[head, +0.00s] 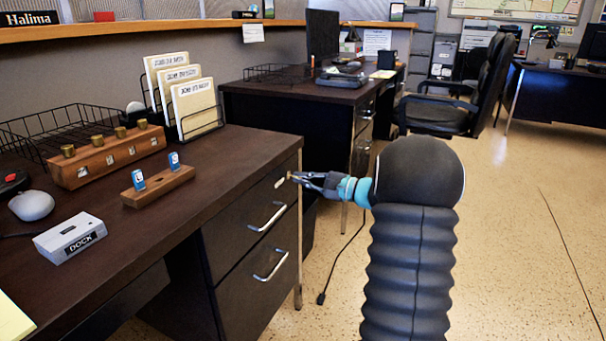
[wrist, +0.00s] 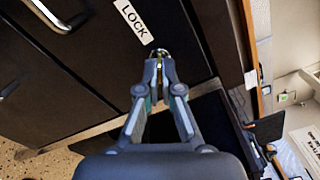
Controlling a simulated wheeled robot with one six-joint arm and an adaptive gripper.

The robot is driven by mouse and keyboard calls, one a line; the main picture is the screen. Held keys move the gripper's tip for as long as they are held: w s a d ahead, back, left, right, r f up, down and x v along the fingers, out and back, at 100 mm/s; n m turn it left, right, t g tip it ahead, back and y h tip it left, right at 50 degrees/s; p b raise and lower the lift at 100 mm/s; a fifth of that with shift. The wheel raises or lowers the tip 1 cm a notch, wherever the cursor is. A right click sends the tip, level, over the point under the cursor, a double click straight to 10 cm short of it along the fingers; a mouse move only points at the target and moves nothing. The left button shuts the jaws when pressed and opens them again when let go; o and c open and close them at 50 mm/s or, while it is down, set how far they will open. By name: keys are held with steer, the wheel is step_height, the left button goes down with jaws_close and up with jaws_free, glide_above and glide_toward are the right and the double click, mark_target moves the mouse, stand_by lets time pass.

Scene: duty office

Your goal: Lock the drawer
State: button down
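The dark upper drawer (head: 232,230) of the near desk is closed, its front flush with the cabinet. It has a silver bar handle (head: 267,216). A white label reading LOCK (wrist: 132,21) is on its front, and shows small in the head view (head: 280,183). My gripper (wrist: 160,62) is at the drawer's upper right corner, beside the label. Its fingers are nearly together, with a small brass-coloured key or lock piece (wrist: 161,52) between the tips at the drawer face. The fingers hide most of this piece, so its turn angle is unclear.
A lower drawer (head: 245,300) with its own handle is below. On the desktop are a wooden block with brass knobs (head: 108,157), a DOCK box (head: 69,239), a mouse (head: 31,205) and a file rack (head: 203,130). A second desk (head: 290,92) stands behind; floor at right is open.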

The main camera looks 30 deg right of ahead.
steer(key=m+p, duration=0.5)
steer(key=m, duration=0.1)
steer(key=shift+r, duration=0.2)
steer(key=m+p, duration=0.2)
steer(key=m, duration=0.1)
steer(key=shift+f+m+p, duration=0.2)
steer(key=shift+m+p, duration=0.55)
steer(key=shift+m, duration=0.75)
steer(key=c, duration=1.4)
jaws_free()
steer(key=shift+o, duration=0.2)
